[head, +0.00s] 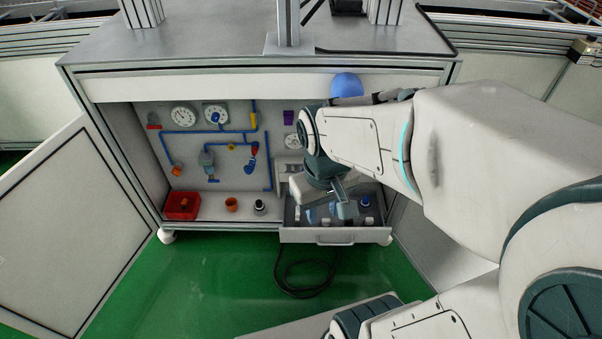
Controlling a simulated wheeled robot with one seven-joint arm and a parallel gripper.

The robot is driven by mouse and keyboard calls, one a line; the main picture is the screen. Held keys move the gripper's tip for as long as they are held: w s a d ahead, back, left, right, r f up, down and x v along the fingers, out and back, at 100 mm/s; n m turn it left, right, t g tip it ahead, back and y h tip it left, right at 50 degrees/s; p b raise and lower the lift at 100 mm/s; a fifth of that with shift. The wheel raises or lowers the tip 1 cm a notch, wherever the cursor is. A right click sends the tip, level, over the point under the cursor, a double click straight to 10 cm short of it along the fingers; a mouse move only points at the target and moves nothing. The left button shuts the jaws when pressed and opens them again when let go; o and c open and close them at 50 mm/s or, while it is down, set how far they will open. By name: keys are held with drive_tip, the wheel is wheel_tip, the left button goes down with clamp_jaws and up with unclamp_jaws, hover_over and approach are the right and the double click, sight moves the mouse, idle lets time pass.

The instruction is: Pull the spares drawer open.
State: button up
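The spares drawer (300,236) is a grey drawer low on the right of the open cabinet. It stands pulled out, with its inside showing from above and small blue, white and dark parts in it. Its handle (335,240) is on the front face. My gripper (329,211) is over the drawer's inside, behind the front panel, and covers part of the contents. It appears apart from the handle. The fingers are small and partly blend with the parts behind them, so I cannot tell whether they are open or shut.
The cabinet has a panel with gauges (184,116) and blue pipes. A red bin (182,205), an orange pot (231,204) and a small dark-and-white part (260,206) stand on its floor. A black cable (300,288) lies below the drawer. The green floor (200,275) at left is clear.

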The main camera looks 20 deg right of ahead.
sight(334, 244)
drive_tip(key=w+f+n+g+h+b, duration=0.15)
drive_tip(key=w+f+n+h, duration=0.35)
drive_tip(key=f+n, duration=0.5)
drive_tip(key=w+f+n+g+h+b, duration=0.15)
drive_tip(key=w+f+n+h, duration=0.25)
drive_tip(key=w+f+n, duration=0.55)
wheel_tip(334, 244, down, 31)
drive_tip(key=s+d+n+t+h+b, duration=0.1)
drive_tip(key=n+t+h, duration=0.3)
drive_tip(key=n, duration=0.7)
drive_tip(key=s+d+n+t+h+b, duration=0.15)
drive_tip(key=n+t, duration=0.45)
drive_tip(key=n, duration=0.6)
drive_tip(key=shift+m+y, duration=0.25)
drive_tip(key=x, duration=0.4)
drive_tip(key=b+x, duration=0.1)
drive_tip(key=x, duration=0.3)
drive_tip(key=b+x, duration=0.1)
drive_tip(key=x, duration=0.3)
drive_tip(key=shift+w+d+r, duration=0.2)
drive_tip(key=shift+w+d, duration=0.1)
clamp_jaws()
